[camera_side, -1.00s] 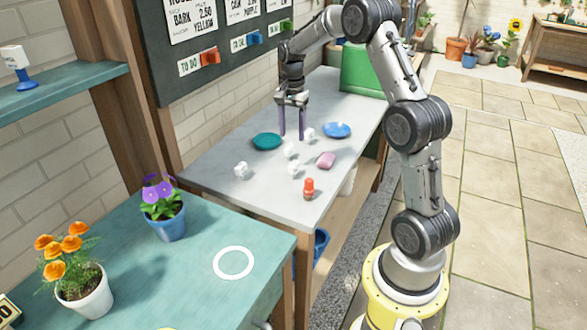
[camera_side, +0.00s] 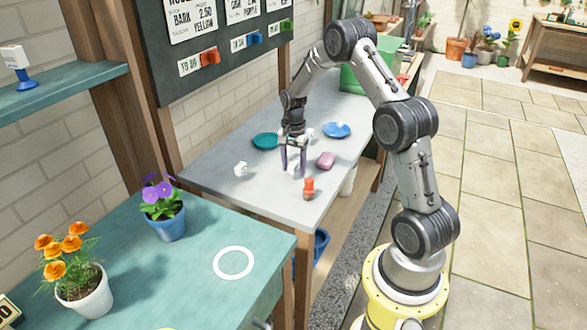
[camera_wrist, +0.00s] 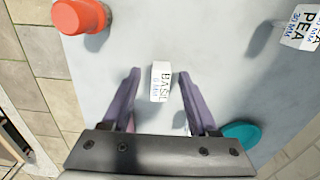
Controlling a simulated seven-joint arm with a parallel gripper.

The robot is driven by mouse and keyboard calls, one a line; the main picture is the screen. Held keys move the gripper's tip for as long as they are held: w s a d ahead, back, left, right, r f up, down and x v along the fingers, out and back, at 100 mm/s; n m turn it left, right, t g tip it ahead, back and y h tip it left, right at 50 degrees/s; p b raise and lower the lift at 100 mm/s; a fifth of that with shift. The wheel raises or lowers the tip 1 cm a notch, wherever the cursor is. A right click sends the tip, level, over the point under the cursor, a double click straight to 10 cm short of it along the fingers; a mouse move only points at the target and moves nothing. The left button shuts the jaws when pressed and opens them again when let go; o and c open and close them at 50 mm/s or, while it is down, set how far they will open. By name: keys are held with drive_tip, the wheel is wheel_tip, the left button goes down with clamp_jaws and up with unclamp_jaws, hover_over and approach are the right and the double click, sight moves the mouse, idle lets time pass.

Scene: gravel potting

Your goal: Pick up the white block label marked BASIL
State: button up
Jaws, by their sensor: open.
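The white block label marked BASIL (camera_wrist: 160,82) lies on the grey table. In the wrist view it sits between the two purple fingers of my open gripper (camera_wrist: 159,74), with a gap on each side. In the side view my gripper (camera_side: 293,172) points down low over the table, and its fingers partly hide the white block there. I cannot tell exactly how high the fingertips are above the table.
Another white block marked PEA (camera_wrist: 301,27) lies at upper right in the wrist view.

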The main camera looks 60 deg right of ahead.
drive_tip(key=shift+c, duration=0.3)
clamp_jaws()
idle(0.3)
